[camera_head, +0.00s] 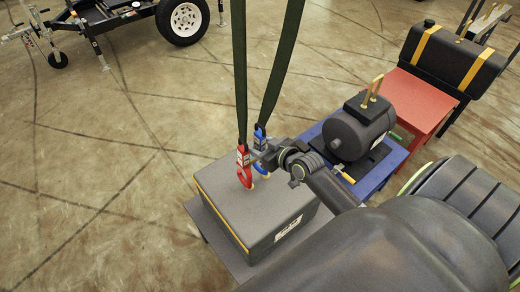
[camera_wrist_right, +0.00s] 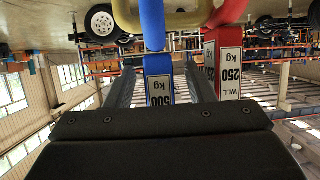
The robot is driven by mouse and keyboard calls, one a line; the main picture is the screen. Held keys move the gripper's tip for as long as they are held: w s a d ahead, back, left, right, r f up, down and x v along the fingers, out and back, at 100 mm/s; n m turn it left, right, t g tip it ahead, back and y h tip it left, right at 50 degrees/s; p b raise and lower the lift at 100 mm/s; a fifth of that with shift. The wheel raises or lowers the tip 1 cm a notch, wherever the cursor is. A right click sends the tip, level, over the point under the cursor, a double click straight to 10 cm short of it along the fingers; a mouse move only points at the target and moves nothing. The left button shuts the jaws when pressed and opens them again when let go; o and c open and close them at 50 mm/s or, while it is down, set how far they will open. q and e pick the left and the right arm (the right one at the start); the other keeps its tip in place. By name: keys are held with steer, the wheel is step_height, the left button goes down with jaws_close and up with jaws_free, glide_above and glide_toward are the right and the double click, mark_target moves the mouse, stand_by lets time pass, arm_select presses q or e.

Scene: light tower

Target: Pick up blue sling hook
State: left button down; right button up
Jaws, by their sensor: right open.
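The blue sling hook (camera_head: 261,143) hangs from a dark strap above the grey box in the head view. My right gripper (camera_head: 262,157) is at the hook, coming in from the right. In the right wrist view the blue hook (camera_wrist_right: 157,84), with a "500 kg" label, stands between the two open fingers of my right gripper (camera_wrist_right: 160,75). Gaps show beside it, and I cannot tell whether a finger touches it. The red sling hook (camera_head: 243,166) hangs just left of the blue one. In the wrist view the red hook (camera_wrist_right: 228,60) is outside the right-hand finger. My left gripper is out of view.
The grey box (camera_head: 255,210) stands below the hooks. A dark motor (camera_head: 355,132) sits on a blue stand right of it. A black tank (camera_head: 450,65) rests on a red stand (camera_head: 420,103). A trailer wheel (camera_head: 187,19) is at the top left. The left floor is clear.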

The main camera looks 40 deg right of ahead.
steer(key=shift+w+f, duration=0.15)
steer(key=shift+w, duration=0.1)
steer(key=shift+c, duration=0.3)
steer(key=c, duration=1)
jaws_close()
steer(key=shift+r, duration=0.3)
